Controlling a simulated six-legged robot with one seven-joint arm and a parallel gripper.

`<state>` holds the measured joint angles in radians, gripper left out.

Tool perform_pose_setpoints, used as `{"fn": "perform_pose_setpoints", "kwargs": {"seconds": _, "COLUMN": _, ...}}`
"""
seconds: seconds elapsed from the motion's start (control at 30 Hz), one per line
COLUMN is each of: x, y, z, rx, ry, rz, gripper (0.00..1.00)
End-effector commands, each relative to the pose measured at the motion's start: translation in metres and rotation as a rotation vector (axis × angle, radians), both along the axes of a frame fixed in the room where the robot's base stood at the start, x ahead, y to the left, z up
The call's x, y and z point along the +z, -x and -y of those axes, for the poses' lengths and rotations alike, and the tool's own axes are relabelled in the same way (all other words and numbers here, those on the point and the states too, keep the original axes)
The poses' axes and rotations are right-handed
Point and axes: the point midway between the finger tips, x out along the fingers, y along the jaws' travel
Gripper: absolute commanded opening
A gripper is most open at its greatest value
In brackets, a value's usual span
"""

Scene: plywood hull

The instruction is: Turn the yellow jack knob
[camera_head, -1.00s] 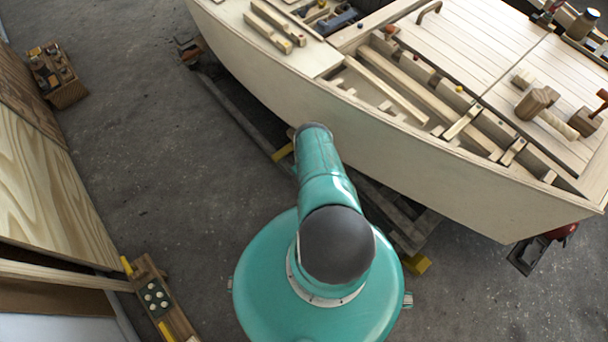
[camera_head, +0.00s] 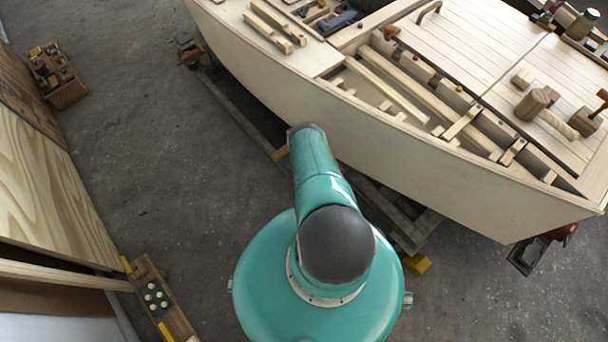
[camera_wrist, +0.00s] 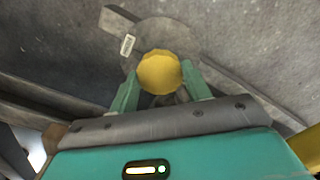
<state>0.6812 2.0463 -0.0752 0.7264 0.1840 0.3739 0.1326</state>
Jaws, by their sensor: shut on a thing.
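The yellow jack knob (camera_wrist: 160,72) shows in the wrist view as a round, ridged yellow disc. It sits over a grey jack base on the floor. My gripper (camera_wrist: 160,84) has its two green fingers on either side of the knob and is shut on it. The lower edge of the knob and what lies under it are partly hidden by the fingers and the gripper body. In the head view my teal arm covers the gripper and the knob.
The plywood hull (camera_head: 400,150) rests on a dark cradle (camera_head: 385,215) with yellow blocks (camera_head: 417,264). Tools lie on its deck. A wooden crate (camera_head: 68,94) stands on the floor at the left. Plywood sheets (camera_head: 45,190) lean at the far left. Bare concrete lies between.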

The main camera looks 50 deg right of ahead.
Motion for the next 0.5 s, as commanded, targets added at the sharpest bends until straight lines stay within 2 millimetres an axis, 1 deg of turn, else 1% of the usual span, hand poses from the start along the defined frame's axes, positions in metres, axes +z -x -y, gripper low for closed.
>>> {"fn": "perform_pose_setpoints", "kwargs": {"seconds": 0.2, "x": 0.0003, "y": -0.001, "z": 0.0006, "rx": -0.059, "ry": 0.002, "rz": 0.003, "gripper": 0.25}}
{"fn": "perform_pose_setpoints", "kwargs": {"seconds": 0.5, "x": 0.0003, "y": -0.001, "z": 0.0007, "rx": -0.076, "ry": 0.002, "rz": 0.003, "gripper": 0.25}}
